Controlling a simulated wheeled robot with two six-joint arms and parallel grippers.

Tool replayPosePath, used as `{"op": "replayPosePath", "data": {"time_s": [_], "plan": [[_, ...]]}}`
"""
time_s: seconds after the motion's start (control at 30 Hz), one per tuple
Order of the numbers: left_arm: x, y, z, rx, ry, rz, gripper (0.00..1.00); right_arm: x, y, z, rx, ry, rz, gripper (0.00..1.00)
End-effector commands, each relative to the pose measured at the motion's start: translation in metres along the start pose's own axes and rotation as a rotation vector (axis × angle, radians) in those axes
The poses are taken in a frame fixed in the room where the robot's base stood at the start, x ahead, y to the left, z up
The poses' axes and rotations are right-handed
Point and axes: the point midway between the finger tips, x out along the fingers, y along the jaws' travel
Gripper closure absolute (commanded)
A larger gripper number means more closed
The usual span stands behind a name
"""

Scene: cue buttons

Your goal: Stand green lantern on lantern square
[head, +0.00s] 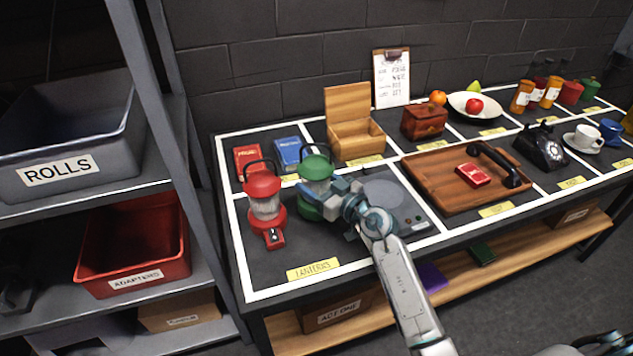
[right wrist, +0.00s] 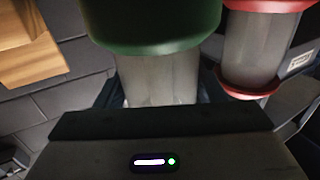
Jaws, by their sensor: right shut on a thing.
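The green lantern (head: 314,168) is upright, beside and to the right of the red lantern (head: 263,190). My right gripper (head: 335,195) is shut around the green lantern's clear middle part, partly hiding it. In the right wrist view the green lantern (right wrist: 150,25) fills the top middle, with the red lantern (right wrist: 255,45) close on its right. The lantern square (head: 265,268), with a yellow LANTERNS label (head: 313,270), is the front left part of the table. The green lantern is over its back part; I cannot tell whether its base touches.
A grey device with a round plate (head: 384,194) is just right of the gripper. Red and blue boxes (head: 288,152) and an open wooden box (head: 355,138) stand behind. A wooden tray (head: 430,188) is farther right. The shelf post is left. Bare surface lies near the LANTERNS label.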

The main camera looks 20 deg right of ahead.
Motion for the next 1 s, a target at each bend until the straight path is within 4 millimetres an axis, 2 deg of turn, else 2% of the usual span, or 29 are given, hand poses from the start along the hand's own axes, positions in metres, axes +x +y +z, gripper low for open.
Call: {"op": "replayPosePath", "data": {"time_s": [1.0], "plan": [[0.005, 0.000, -0.007, -0.001, 0.008, -0.001, 0.00, -0.001, -0.002, 0.026, 0.012, -0.009, -0.003, 0.78]]}}
